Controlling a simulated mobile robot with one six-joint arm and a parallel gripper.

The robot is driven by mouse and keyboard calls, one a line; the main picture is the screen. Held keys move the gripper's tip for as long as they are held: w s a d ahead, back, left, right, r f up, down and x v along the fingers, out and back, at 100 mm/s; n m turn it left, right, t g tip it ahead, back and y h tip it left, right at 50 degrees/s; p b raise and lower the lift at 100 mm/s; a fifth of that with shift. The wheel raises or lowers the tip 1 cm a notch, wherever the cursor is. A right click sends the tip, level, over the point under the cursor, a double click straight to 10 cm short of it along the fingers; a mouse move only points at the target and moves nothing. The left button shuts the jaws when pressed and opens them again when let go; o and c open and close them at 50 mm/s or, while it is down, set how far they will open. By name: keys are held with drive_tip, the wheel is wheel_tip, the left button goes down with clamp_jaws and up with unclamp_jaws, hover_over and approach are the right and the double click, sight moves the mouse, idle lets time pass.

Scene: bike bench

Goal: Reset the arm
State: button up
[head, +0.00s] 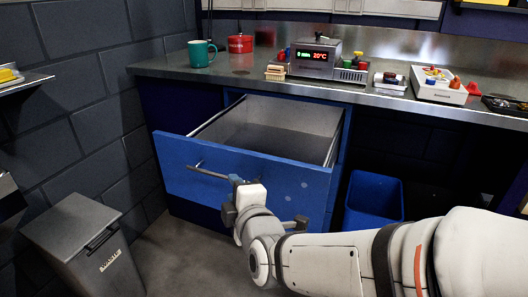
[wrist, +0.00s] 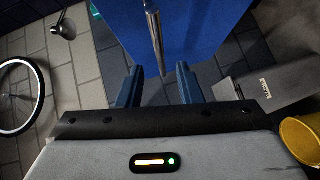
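My gripper (head: 233,182) is in front of the blue drawer (head: 285,187), close to the right end of its bar handle (head: 206,172). The drawer is pulled out below the bench, and its grey inside looks empty. In the wrist view my gripper (wrist: 158,69) has its two fingers well apart. The handle (wrist: 155,35) runs down from the top between the fingertips, with a gap showing on each side. The drawer front (wrist: 205,30) fills the top middle of that view. My arm reaches in from the lower right in the head view.
A grey waste bin (head: 83,248) stands at the lower left by the brick wall. A blue bin (head: 374,201) is under the bench, right of the drawer. The steel bench (head: 180,69) holds a green mug (head: 199,54), a red tin (head: 240,43) and a display unit (head: 315,57).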

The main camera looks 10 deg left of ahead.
drive_tip(key=d+r+m+g+h+p, duration=0.5)
drive_tip(key=d+r+m+p, duration=0.6)
drive_tip(key=d+p, duration=0.5)
drive_tip(key=s+d+r+m+g+h+p, duration=0.2)
drive_tip(key=s+d+r+m+p, duration=0.3)
drive_tip(key=d+m+p, duration=0.1)
drive_tip(key=s+d+r+m+g+h+p, duration=0.2)
drive_tip(key=s+d+r+m+p, duration=0.3)
drive_tip(key=d, duration=0.4)
drive_tip(key=shift+m+g+p, duration=0.4)
drive_tip(key=shift+g+p, duration=0.35)
drive_tip(key=shift+g, duration=0.05)
